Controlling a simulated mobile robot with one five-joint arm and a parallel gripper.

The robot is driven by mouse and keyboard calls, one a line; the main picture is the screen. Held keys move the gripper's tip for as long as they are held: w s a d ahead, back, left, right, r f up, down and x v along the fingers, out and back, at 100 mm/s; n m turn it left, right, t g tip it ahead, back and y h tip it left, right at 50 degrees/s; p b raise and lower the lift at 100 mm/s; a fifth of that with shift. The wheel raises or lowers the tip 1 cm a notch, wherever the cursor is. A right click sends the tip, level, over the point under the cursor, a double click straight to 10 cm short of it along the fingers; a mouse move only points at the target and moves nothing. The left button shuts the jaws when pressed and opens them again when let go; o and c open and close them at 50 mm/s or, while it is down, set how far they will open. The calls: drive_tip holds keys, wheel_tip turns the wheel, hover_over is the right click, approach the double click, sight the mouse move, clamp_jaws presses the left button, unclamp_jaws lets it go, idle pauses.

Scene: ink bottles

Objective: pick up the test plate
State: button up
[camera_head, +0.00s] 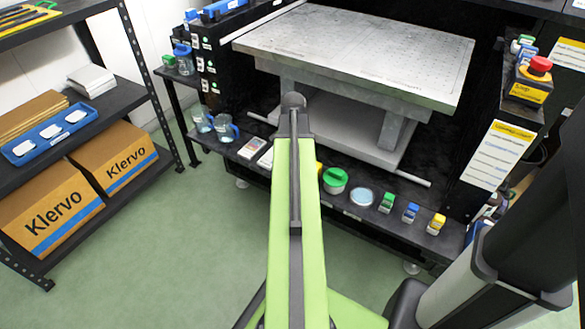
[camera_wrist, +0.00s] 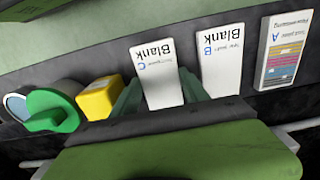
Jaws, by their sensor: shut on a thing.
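Three flat plates show upside down in the wrist view. Plate A (camera_wrist: 279,55) at the right has coloured stripes; its small print is hard to read. Plate B (camera_wrist: 222,60), marked Blank, is white, and so is plate C (camera_wrist: 158,75), also marked Blank. My gripper (camera_wrist: 160,95) has its green fingers on both sides of plate C and is shut on it. I cannot tell whether plate C is clear of the shelf. In the head view my arm hides the gripper and plate C; striped plate A (camera_head: 251,147) lies on the low black shelf, left of the arm.
A yellow block (camera_wrist: 100,98) and a green-lidded jar (camera_wrist: 50,110) stand close left of the gripper in the wrist view. A round dish (camera_head: 361,196) and several small bottles stand further right on the shelf (camera_head: 322,205). A metal table (camera_head: 360,55) overhangs behind.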

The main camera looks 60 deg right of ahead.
wheel_tip(320, 180, up, 10)
drive_tip(key=p, duration=1)
